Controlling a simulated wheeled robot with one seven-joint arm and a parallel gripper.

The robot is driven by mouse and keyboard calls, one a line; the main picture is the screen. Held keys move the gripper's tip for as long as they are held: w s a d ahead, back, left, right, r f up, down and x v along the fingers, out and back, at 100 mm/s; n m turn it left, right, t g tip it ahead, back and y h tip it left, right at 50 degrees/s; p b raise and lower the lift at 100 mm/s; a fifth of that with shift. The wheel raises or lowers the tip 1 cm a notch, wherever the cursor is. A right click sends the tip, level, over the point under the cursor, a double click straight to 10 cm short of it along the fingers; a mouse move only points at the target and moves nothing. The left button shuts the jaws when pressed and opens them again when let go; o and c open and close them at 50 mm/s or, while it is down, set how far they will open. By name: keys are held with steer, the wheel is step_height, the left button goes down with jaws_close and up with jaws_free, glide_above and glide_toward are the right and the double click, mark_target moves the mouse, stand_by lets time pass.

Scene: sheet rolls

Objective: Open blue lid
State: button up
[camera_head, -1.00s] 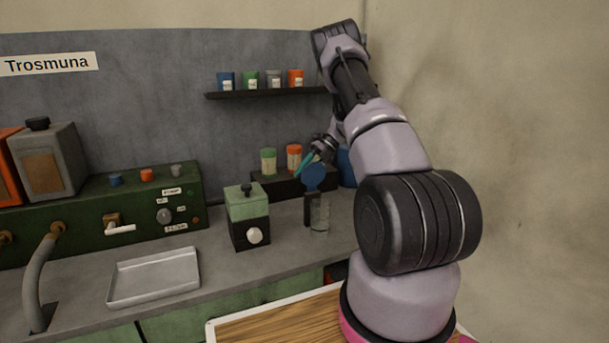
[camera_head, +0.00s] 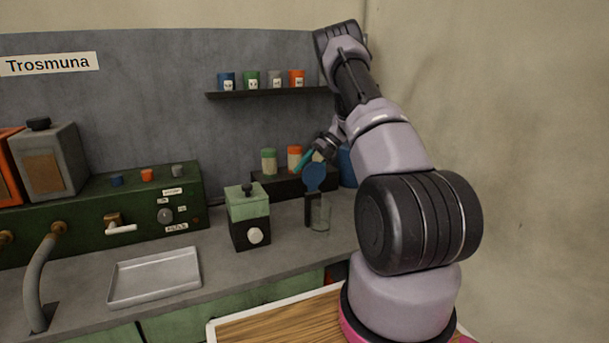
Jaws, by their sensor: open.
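The blue lid (camera_head: 314,178) is a round disc that stands up on edge, its face toward the camera. It is above a small dark holder (camera_head: 310,209) with a clear glass container (camera_head: 320,214) beside it on the counter. My gripper (camera_head: 303,161) has teal fingertips just above and left of the lid. It is open, and I cannot tell whether a finger touches the lid. Part of the gripper is hidden by my wrist.
A green and black box with a white knob (camera_head: 255,235) stands left of the lid. Behind are a dark block (camera_head: 284,186) with two jars and a blue container (camera_head: 347,168). A metal tray (camera_head: 154,276) lies at left. A shelf (camera_head: 268,93) holds several small cups.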

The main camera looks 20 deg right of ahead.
steer(key=v, duration=1)
steer(key=s+a+r+n+t+h, duration=0.1)
steer(key=s+a+r+n, duration=0.35)
steer(key=r, duration=0.25)
steer(key=s+a+r+n+h, duration=0.2)
steer(key=s+a+r+n, duration=0.2)
steer(key=s+r+n, duration=0.3)
steer(key=s+a+r+n+t+h, duration=0.1)
steer(key=s+a+r+n, duration=0.35)
steer(key=r, duration=0.35)
steer(key=s+a+r+n+t+h, duration=0.1)
steer(key=s+a+n+t, duration=0.1)
steer(key=s+a+n, duration=0.2)
steer(key=s+a+r+n+t+h, duration=0.1)
steer(key=s+a+n+t+h, duration=0.1)
steer(key=s+n, duration=0.9)
steer(key=s+a+t, duration=0.1)
steer(key=s, duration=0.4)
steer(key=shift+s+a+r+n, duration=0.3)
steer(key=shift+s+a+r, duration=0.05)
steer(key=shift+a, duration=0.05)
